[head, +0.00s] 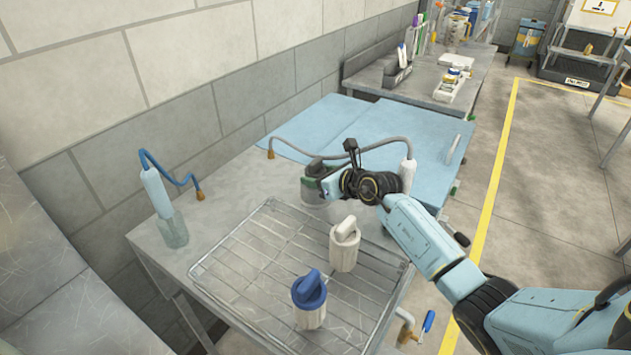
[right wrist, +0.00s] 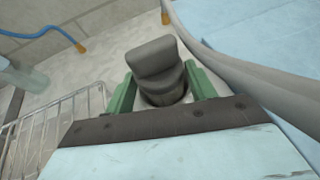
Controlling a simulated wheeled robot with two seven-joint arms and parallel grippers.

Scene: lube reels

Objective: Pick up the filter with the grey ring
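A filter with a dark grey ring-shaped top (right wrist: 160,72) is between the two green fingers of my right gripper (right wrist: 161,88) in the right wrist view. A bit of its pale body shows under the top; the rest is hidden. The fingers sit close on both sides; I cannot tell whether they press on it. In the head view my right gripper (head: 314,187) is low at the table, beyond the rack, and mostly covers this filter. A filter with a white ring (head: 345,243) and one with a blue ring (head: 309,298) stand upright on the wire rack. My left gripper is not in view.
The wire rack (head: 243,277) lies on the grey table near me. A bottle with a blue hose (head: 161,195) stands at the left by the wall. A grey hose (head: 380,142) arches behind my right gripper. Blue mats (head: 330,118) cover the far table part.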

